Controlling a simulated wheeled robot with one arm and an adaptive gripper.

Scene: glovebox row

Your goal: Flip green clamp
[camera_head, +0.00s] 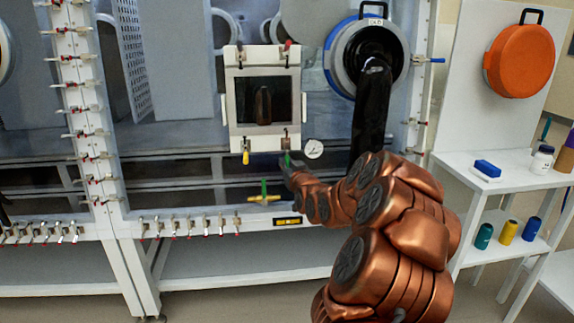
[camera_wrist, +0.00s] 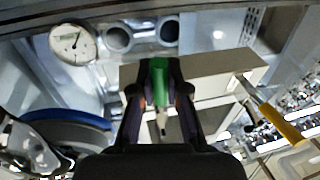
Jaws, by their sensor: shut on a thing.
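The green clamp (camera_head: 287,157) is at the lower right corner of a white-framed hatch (camera_head: 236,105) on the glovebox front. My gripper (camera_head: 288,166) reaches up to it from below right, and my arm hides part of this area. In the wrist view, the dark fingers of my gripper (camera_wrist: 160,98) are shut on the green handle of the clamp (camera_wrist: 158,72). The clamp's handle points down from the hatch edge. A yellow-handled clamp (camera_head: 246,156) hangs at the lower left corner of the hatch; it also shows in the wrist view (camera_wrist: 284,124).
A round gauge (camera_head: 313,149) sits just right of the clamp. A blue-ringed port with a black glove (camera_head: 366,110) hangs further right. A green-and-yellow valve (camera_head: 264,196) is below. A white shelf (camera_head: 470,163) with bottles stands at the right.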

